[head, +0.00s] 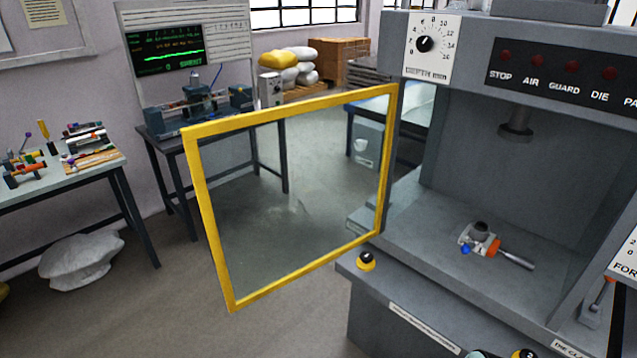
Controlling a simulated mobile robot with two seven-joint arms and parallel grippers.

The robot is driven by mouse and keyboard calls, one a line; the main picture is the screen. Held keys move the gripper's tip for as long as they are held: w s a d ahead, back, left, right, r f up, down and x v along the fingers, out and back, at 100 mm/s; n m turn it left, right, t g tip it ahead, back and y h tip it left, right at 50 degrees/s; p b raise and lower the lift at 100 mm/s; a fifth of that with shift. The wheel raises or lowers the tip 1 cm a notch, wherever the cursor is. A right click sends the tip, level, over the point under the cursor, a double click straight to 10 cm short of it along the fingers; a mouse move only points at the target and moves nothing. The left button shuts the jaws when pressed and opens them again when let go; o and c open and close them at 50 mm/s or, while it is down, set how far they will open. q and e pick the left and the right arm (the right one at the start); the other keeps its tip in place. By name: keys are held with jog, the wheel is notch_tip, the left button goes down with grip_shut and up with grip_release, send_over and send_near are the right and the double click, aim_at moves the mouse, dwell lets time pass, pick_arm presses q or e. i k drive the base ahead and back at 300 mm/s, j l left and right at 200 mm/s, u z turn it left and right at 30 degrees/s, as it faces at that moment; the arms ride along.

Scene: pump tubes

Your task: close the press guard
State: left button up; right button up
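The press guard (210,222) is a clear panel in a yellow frame. It stands swung open to the left of the press (459,182), with its right edge by the press's left front upright. The press opening is uncovered. Inside, a small fixture (478,238) with a blue knob and an orange-and-grey handle sits on the press bed (425,235), below the ram (515,130). Neither of my grippers shows in the head view.
A dial (426,45) and a labelled lamp panel (570,68) are on the press head. A black-and-yellow button (366,261) sits on the ledge. A left table (60,185) holds tools. A bench (160,140) stands behind the guard. Open floor (175,285) lies front left.

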aim_at(190, 134)
jog(key=i+j+z, duration=0.2)
jog(key=j+z, duration=0.2)
jog(key=j, duration=0.2)
jog(key=i+j+z, duration=0.1)
jog(key=j+z, duration=0.3)
jog(key=j, duration=0.25)
jog(key=j+z, duration=0.45)
jog(key=j, duration=0.2)
jog(key=i+j+z, duration=0.15)
jog(key=j+z, duration=0.2)
jog(key=j, duration=0.15)
jog(key=i+j+z, duration=0.1)
jog(key=j+z, duration=0.25)
jog(key=i+j+z, duration=0.45)
jog(key=j+z, duration=0.25)
jog(key=k+j+z, duration=0.1)
jog(key=j, duration=0.25)
jog(key=k+j, duration=0.2)
jog(key=j+z, duration=0.05)
jog(key=j, duration=0.05)
